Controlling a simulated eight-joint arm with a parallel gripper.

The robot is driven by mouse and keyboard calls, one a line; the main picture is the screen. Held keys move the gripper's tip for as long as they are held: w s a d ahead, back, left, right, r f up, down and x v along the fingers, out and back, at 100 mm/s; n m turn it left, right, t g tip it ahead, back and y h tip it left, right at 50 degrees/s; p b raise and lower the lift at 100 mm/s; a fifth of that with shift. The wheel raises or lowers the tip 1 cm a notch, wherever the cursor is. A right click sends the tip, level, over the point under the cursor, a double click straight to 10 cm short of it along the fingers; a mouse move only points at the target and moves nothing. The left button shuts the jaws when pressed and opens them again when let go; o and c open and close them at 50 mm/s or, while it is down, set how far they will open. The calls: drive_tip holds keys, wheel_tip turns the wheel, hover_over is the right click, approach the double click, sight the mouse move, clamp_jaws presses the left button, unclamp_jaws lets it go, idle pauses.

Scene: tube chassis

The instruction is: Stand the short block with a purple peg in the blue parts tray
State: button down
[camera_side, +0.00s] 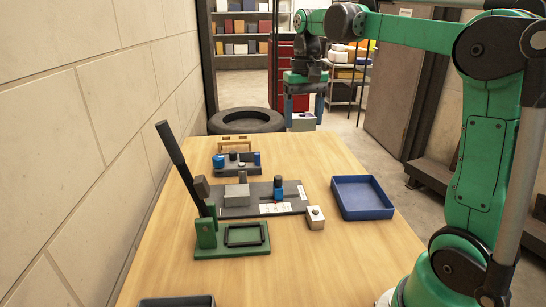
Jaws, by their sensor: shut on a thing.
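My gripper (304,114) hangs pointing down at the top middle of the side view, with its two blue fingers on either side of a small pale grey block (303,124). The gripper is shut on this block. A bluish-purple patch shows at the block's top between the fingers; the peg is too small to make out clearly. The blue parts tray (363,196) lies on the right side of the table and looks empty. In the picture my gripper and the block are above and to the left of the tray, clear of it.
A green lever press (231,238) stands at the left, its dark lever rising. A dark fixture plate (262,195) with blocks is mid-table. A pale block with a round knob (316,219) sits left of the tray. A tyre (246,121) lies behind the table. The front table is mostly clear.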

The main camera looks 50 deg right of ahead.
drive_tip(key=s+d+m, duration=0.1)
drive_tip(key=s+d, duration=0.9)
drive_tip(key=d, duration=0.3)
hover_over(360, 201)
wheel_tip(360, 201, down, 16)
drive_tip(key=shift+f, duration=2.15)
drive_tip(key=shift+f, duration=0.1)
drive_tip(key=shift+c, duration=0.2)
unclamp_jaws()
